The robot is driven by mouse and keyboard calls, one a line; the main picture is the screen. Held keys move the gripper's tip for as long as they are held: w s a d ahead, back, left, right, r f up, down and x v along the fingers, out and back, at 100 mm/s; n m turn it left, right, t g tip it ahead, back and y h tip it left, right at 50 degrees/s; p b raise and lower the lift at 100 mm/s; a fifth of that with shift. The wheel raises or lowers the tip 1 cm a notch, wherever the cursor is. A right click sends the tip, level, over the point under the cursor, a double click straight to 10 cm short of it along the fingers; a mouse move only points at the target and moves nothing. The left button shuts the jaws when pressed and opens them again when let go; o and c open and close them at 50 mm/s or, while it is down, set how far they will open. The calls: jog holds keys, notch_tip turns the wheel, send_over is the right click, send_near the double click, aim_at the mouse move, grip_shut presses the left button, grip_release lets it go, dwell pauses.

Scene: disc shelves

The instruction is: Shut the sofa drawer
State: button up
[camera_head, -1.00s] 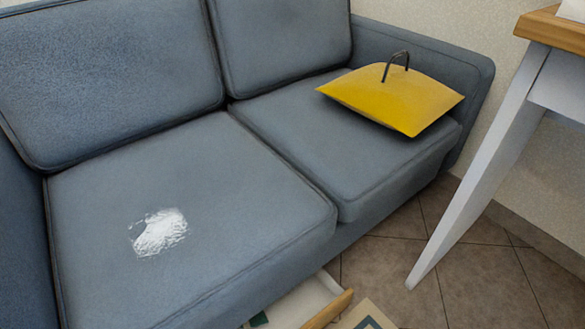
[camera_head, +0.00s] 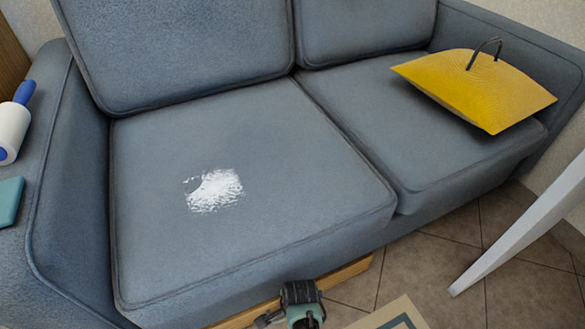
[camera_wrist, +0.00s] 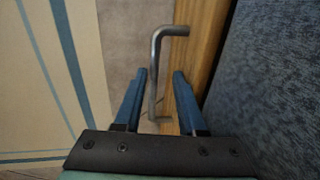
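The sofa drawer's wooden front (camera_head: 345,273) runs along the bottom edge of the grey-blue sofa in the head view. No drawer interior shows now, and the front lies close against the sofa base; I cannot tell whether a small gap is left. The wrist view also shows the wooden front (camera_wrist: 197,45), beside the sofa fabric, with its grey metal bar handle (camera_wrist: 156,60). My gripper (camera_wrist: 160,75) is open, its two blue fingers apart on either side of the handle. In the head view my gripper (camera_head: 270,319) is low by the drawer front, partly cut off.
The sofa (camera_head: 250,180) carries a white powdery patch (camera_head: 214,190) and a yellow cushion (camera_head: 475,88). A lint roller (camera_head: 14,123) and a teal object (camera_head: 8,200) lie on the left armrest. A rug (camera_head: 395,317) covers floor in front; a white table leg (camera_head: 520,225) stands right.

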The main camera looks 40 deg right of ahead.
jog(key=shift+s, duration=0.15)
notch_tip(320, 180, up, 13)
jog(key=s+p, duration=0.2)
jog(key=p, duration=0.8)
jog(key=shift+s+a+f, duration=0.15)
jog(key=shift+a, duration=0.15)
